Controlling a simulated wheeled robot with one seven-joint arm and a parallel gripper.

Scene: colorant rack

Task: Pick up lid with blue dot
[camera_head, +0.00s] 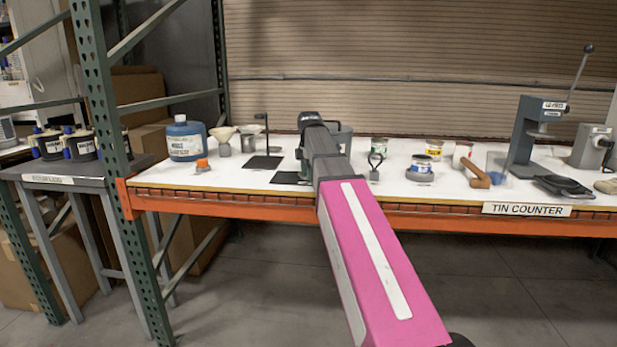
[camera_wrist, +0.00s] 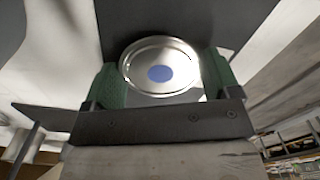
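The lid with the blue dot (camera_wrist: 152,50) is round and silver, with a raised rim. In the wrist view it lies between the two green fingers of my gripper (camera_wrist: 162,80), and its edges come up to both fingers. I see no clear gap on either side, but I cannot tell whether the fingers press on it. Dark material shows behind the lid. In the head view my gripper (camera_head: 309,122) is over the counter, at a dark pad (camera_head: 290,178). The lid is hidden there by my arm.
The white tin counter (camera_head: 222,178) has an orange front beam (camera_head: 440,217).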

